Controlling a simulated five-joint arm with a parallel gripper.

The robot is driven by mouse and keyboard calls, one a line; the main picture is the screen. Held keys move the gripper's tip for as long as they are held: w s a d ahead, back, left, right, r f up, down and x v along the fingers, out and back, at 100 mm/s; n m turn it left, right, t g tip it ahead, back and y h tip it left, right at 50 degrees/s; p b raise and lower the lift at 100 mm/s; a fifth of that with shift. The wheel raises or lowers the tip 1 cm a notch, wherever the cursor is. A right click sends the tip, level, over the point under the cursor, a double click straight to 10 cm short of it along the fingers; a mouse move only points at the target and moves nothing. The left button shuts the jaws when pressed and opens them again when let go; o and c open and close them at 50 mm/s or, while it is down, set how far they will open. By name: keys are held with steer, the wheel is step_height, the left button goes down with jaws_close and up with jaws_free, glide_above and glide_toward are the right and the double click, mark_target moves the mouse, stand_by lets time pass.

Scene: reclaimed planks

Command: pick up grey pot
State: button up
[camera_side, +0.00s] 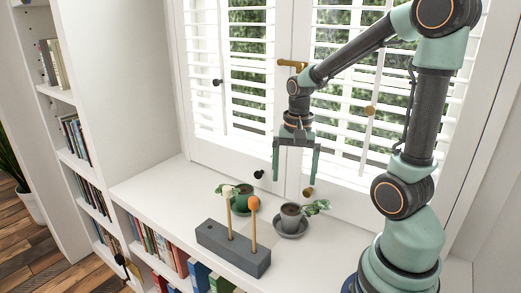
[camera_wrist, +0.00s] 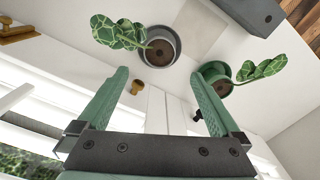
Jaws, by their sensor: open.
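The grey pot (camera_side: 290,219) stands upright on a grey saucer (camera_side: 290,235) on the white sill, with a leafy plant leaning out to its right. In the wrist view the grey pot (camera_wrist: 160,36) is seen from above, with brown soil inside and its leaves reaching left. My gripper (camera_side: 295,177) hangs above the grey pot, fingers pointing down, open and empty. In the wrist view my gripper (camera_wrist: 159,78) has its two green fingers spread apart, and the pot lies beyond the tips, between them in the picture. Nothing touches the pot.
A green pot (camera_side: 239,203) with a plant stands left of the grey pot, close by. A dark grey block (camera_side: 232,248) holding two upright sticks lies in front. Window shutters (camera_side: 340,90) with knobs rise behind. A low bookshelf is below the sill.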

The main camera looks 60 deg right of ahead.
glide_above(291, 211)
steer(key=shift+m, duration=0.3)
steer(key=f, duration=0.6)
steer(key=shift+s+a+f, duration=0.3)
steer(key=shift+s+f, duration=0.05)
steer(key=shift+s, duration=0.05)
steer(key=shift+w+a+f, duration=0.1)
steer(key=shift+w+f, duration=0.05)
steer(key=shift+f, duration=2.7)
jaws_close()
steer(key=shift+r, duration=0.1)
step_height(291, 211, up, 23)
